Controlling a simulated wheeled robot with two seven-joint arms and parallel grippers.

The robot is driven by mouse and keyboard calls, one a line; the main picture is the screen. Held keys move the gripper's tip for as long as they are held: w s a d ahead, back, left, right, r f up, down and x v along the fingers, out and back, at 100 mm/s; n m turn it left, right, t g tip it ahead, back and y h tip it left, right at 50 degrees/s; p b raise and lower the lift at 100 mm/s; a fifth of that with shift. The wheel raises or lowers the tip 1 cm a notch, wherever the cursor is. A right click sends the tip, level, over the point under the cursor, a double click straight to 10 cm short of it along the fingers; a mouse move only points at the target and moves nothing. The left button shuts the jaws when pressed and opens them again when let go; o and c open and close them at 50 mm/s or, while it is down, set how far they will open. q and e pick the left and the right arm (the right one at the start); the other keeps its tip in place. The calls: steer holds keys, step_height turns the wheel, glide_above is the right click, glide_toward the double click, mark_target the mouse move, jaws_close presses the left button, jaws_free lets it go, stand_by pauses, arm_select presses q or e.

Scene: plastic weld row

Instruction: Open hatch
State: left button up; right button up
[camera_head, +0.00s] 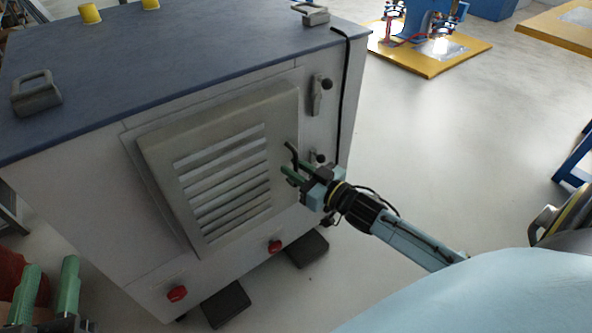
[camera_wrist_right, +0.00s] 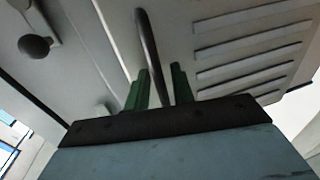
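The hatch (camera_head: 222,215) is a grey louvred panel on the cabinet's front. It stands a little proud of the face around it; I cannot tell whether it is fully closed. A dark curved bar handle (camera_head: 291,157) is near its right edge. My right gripper (camera_head: 291,173) is at this handle. In the right wrist view the handle (camera_wrist_right: 147,45) runs down between the two green fingers (camera_wrist_right: 160,88), which stand apart with visible gaps beside the bar. Its lower end is hidden. My left gripper (camera_head: 46,290) is open and empty at the lower left, away from the hatch.
The cabinet (camera_head: 180,48) has a blue-grey top. Latches with black knobs (camera_head: 326,84) are right of the hatch, and red knobs (camera_head: 275,246) are below it. Dark pedals (camera_head: 226,304) lie on the floor. Clear floor (camera_head: 440,150) is to the right.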

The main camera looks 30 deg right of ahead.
steer(key=shift+c, duration=0.4)
jaws_close()
